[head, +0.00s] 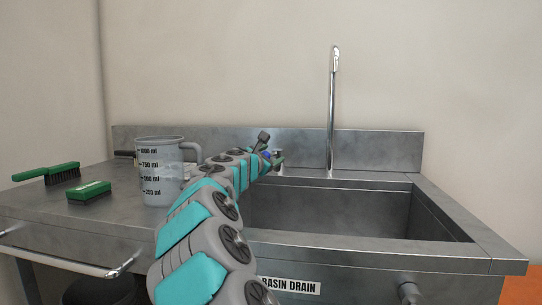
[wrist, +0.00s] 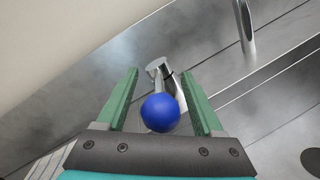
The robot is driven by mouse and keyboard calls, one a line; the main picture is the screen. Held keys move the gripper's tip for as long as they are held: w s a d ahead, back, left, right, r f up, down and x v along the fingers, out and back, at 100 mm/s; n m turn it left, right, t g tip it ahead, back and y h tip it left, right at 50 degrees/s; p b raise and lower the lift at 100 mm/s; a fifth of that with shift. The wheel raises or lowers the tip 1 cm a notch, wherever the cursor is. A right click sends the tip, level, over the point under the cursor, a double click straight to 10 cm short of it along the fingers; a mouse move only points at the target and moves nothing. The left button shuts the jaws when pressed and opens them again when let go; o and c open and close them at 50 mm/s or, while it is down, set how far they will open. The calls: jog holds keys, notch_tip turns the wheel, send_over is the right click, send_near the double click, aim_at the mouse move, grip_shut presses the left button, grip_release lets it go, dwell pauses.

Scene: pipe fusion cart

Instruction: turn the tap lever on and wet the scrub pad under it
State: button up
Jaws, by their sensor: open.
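The tap's tall metal spout (head: 332,110) rises behind the sink basin. In the wrist view its base (wrist: 245,28) stands at the upper right. The tap lever has a blue ball knob (wrist: 160,113) on a metal stem (wrist: 158,72). My gripper (wrist: 164,85) is open, with one green finger on each side of the lever; the knob lies between them, with gaps visible on both sides. In the head view my gripper (head: 277,160) is at the back left of the basin and largely hides the lever.
A green-handled brush (head: 50,174) lies at the far left. The sink basin (head: 440,215) is empty where visible. A metal backsplash (head: 385,152) runs behind.

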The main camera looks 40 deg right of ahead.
jog(key=v, duration=0.7)
jog(key=shift+s+a, duration=0.2)
jog(key=shift+a, duration=0.15)
